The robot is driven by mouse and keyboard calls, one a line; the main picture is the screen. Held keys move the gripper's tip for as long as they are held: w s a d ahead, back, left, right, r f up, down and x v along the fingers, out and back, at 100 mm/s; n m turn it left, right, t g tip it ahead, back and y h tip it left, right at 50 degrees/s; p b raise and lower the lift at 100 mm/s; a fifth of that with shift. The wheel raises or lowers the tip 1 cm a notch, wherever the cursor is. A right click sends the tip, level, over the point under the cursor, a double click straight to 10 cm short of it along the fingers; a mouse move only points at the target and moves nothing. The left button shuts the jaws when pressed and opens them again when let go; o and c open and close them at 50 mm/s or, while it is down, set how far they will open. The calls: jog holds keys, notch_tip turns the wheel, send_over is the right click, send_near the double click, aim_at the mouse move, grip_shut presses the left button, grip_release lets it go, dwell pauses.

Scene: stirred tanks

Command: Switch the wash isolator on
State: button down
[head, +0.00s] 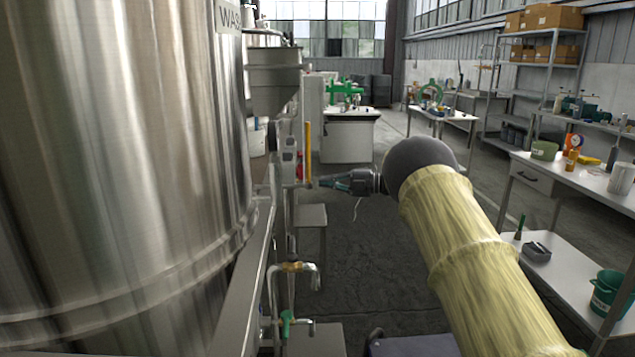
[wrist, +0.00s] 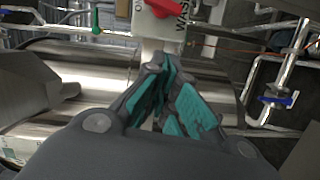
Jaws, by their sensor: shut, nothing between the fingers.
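The wash isolator shows at the top edge of the wrist view as a pale box with a red handle (wrist: 163,8) and lettering that reads partly "WASH". The view's top edge cuts it off, so the full handle position cannot be told. In the head view, the red handle (head: 299,165) is a small patch on the post beside the tank. My gripper (head: 322,182) is just right of it and slightly lower, pointing left. In the wrist view my gripper (wrist: 160,64) is shut and empty, its teal-padded fingers converging below the isolator, with a gap to the handle.
A large steel tank (head: 120,150) labelled "WAS..." fills the left. A yellow upright bar (head: 308,150) stands close to my gripper. Pipes with a green-handled tap (head: 287,322) are below. A workbench (head: 590,185) stands at right; the floor between is mostly clear.

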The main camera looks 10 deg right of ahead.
jog(key=shift+r+v, duration=0.15)
jog(key=shift+v, duration=0.9)
jog(key=shift+r+v, duration=0.2)
jog(key=shift+v, duration=0.8)
jog(key=shift+s, duration=0.15)
